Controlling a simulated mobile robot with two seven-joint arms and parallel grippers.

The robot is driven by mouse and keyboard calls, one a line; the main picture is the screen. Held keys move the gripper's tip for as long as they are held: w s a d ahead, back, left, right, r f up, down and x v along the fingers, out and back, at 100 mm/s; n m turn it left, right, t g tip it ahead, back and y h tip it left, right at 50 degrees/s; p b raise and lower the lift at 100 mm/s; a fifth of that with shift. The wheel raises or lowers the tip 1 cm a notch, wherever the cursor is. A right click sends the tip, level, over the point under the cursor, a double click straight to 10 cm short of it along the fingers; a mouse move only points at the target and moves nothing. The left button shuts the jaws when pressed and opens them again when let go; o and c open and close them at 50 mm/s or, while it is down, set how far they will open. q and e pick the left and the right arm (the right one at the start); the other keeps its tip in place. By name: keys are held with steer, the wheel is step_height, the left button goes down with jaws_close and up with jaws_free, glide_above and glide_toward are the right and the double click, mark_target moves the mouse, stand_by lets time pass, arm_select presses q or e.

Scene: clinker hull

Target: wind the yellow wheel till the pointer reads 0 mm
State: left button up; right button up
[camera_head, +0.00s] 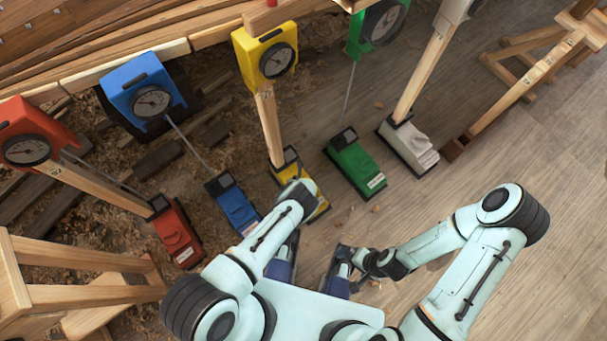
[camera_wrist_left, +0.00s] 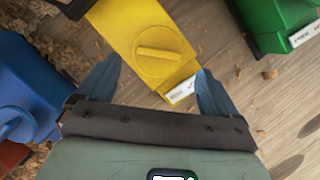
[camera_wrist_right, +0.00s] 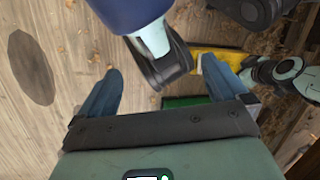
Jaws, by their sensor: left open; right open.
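The yellow gauge (camera_head: 262,55) has a round dial (camera_head: 277,61) whose pointer reading is too small to make out. A wooden post runs from it down to the yellow base box (camera_head: 318,208), partly hidden by my left arm. In the left wrist view the yellow wheel (camera_wrist_left: 158,52) is a round knob with a raised bar, on top of the box. My left gripper (camera_wrist_left: 160,70) is open, its fingers framing the wheel from above, with no contact visible. My right gripper (camera_head: 348,262) is open and empty, right of the yellow box; its fingers show in the right wrist view (camera_wrist_right: 162,68).
A blue box (camera_head: 233,205) stands left of the yellow one, a green box (camera_head: 355,167) right, with red (camera_head: 178,235) and white (camera_head: 408,147) boxes farther out. Wooden trestles (camera_head: 85,285) stand at lower left.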

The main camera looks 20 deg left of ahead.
arm_select(q)
steer(key=b+x, duration=0.3)
steer(key=x, duration=0.2)
steer(key=shift+f, duration=0.1)
steer(key=shift+w+f, duration=0.1)
steer(key=shift+f, duration=0.05)
arm_select(e)
steer(key=w+d+f+t+h, duration=0.1)
steer(key=w+d+f+t, duration=0.1)
steer(key=w+f, duration=0.3)
steer(key=shift+w+d+f, duration=0.15)
steer(key=shift+w+d, duration=0.35)
steer(key=shift+w, duration=0.25)
arm_select(q)
steer(key=c, duration=1)
